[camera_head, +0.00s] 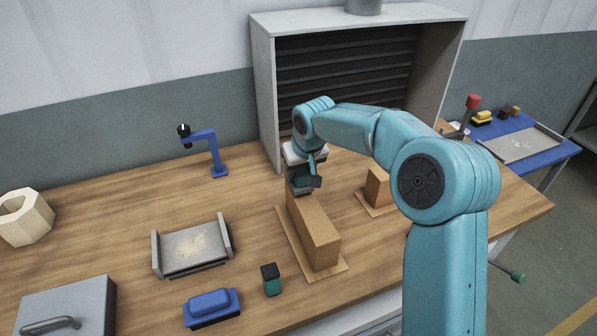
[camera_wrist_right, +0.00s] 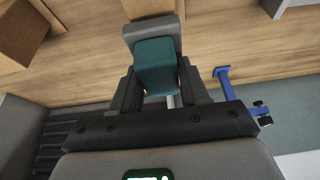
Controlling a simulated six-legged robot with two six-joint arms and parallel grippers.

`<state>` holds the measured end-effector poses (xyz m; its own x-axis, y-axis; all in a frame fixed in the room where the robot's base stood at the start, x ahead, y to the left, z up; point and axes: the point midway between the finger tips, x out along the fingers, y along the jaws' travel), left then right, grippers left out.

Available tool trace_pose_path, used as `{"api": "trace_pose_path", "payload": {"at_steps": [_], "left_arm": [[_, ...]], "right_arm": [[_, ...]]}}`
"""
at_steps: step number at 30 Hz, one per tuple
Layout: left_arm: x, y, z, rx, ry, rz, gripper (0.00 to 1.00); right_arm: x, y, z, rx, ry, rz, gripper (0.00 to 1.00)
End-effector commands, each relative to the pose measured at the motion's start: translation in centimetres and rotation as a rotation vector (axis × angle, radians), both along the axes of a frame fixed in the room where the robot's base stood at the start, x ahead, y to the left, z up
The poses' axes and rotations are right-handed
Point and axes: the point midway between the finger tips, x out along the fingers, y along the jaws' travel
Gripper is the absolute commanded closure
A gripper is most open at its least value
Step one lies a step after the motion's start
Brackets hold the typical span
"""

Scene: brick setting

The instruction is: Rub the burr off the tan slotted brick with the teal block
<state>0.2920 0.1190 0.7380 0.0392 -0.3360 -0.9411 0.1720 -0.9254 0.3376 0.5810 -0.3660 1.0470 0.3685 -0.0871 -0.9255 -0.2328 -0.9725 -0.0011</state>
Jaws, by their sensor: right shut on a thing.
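The tan brick (camera_head: 318,235) is a long block lying on a thin tan board on the wooden bench in the head view. No slot or burr can be made out on it. My right gripper (camera_head: 303,186) is over the far end of this brick. In the right wrist view my right gripper (camera_wrist_right: 155,88) is shut on a teal block (camera_wrist_right: 157,66) with a grey face. A brown surface (camera_wrist_right: 150,7), seemingly the brick, shows just beyond the grey face; whether they touch is hard to tell. My left gripper is not in view.
A shorter tan brick (camera_head: 376,186) stands to the right on its own board. A small black-and-green block (camera_head: 271,281), a blue block (camera_head: 212,305), a grey tray (camera_head: 192,262) and a blue stand (camera_head: 215,155) are to the left. A louvred hood (camera_head: 262,90) rises behind.

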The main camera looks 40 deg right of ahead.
Motion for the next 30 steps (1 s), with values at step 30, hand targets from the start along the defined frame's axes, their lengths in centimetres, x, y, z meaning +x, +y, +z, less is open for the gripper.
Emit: {"api": "trace_pose_path", "payload": {"at_steps": [30], "left_arm": [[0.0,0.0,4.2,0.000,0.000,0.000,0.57]], "right_arm": [[-0.6,0.0,6.3,-0.001,-0.002,0.004,0.84]]}}
